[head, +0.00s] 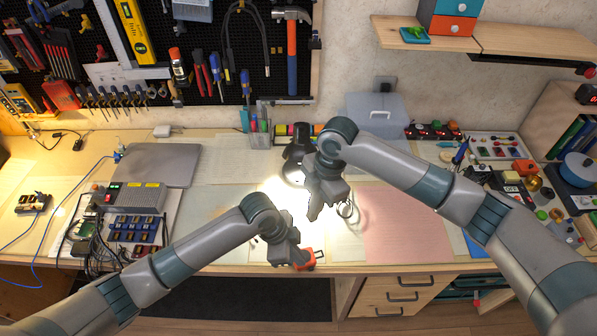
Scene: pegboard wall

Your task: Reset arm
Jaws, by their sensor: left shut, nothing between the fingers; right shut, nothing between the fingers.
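My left gripper (290,256) is at the front edge of the desk, left of centre, shut and empty. A small red-orange object (311,258) shows right beside its fingers; I cannot tell whether they touch. My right gripper (316,212) is farther back, over the middle of the desk, pointing down, shut and empty. A thin metal ring-shaped thing (348,210) shows just right of it, partly hidden. Both arms reach in from the lower corners and cover parts of the desk.
The pegboard (225,50) with tools is at the back left. A grey laptop (155,164) and a blue-slotted device (135,228) are on the left. A pink sheet (402,225) lies right of centre. Small items crowd the right side. Shelves (535,43) hang at upper right.

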